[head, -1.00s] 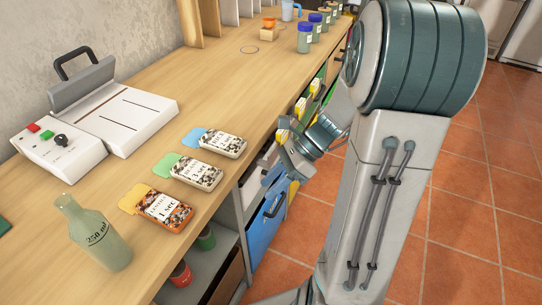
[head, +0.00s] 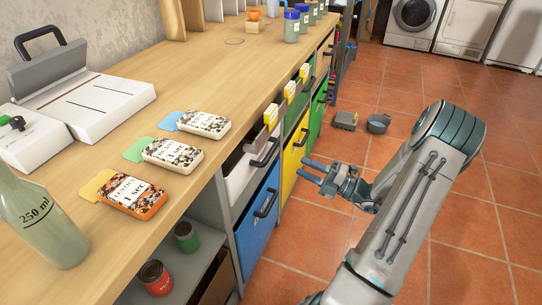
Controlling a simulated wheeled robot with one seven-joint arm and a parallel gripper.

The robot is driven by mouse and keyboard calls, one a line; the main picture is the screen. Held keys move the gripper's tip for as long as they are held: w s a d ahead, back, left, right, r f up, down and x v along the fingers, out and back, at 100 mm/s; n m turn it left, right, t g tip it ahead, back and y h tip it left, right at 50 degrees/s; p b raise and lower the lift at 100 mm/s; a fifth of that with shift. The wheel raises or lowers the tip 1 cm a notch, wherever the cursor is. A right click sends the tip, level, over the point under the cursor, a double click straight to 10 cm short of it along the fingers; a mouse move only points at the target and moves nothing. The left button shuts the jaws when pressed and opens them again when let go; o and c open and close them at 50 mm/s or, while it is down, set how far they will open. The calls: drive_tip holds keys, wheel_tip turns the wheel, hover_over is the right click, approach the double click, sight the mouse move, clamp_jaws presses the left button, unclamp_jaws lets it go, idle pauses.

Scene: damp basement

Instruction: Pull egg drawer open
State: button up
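A column of drawers with black handles runs under the wooden counter. A white drawer (head: 240,172) sits at the top, above a blue front (head: 256,232). Yellow (head: 291,166) and green (head: 316,117) fronts follow further along. Small yellow-and-white tags (head: 271,116) stick out near the drawer tops; I cannot read them, so I cannot tell which drawer is the egg one. My gripper (head: 306,170) is open and empty, out over the tiled floor to the right of the fronts. Its fingers point left toward the drawers and appear apart from any handle.
On the wooden counter (head: 225,75) lie several labelled packs (head: 172,153), a 250 ml bottle (head: 42,220), a white press-like device (head: 85,105) and lidded jars (head: 291,26). The tiles at right are clear.

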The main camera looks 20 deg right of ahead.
sight(271, 150)
drive_tip(key=b+x, duration=0.2)
drive_tip(key=x, duration=1)
drive_tip(key=shift+a, duration=0.1)
clamp_jaws()
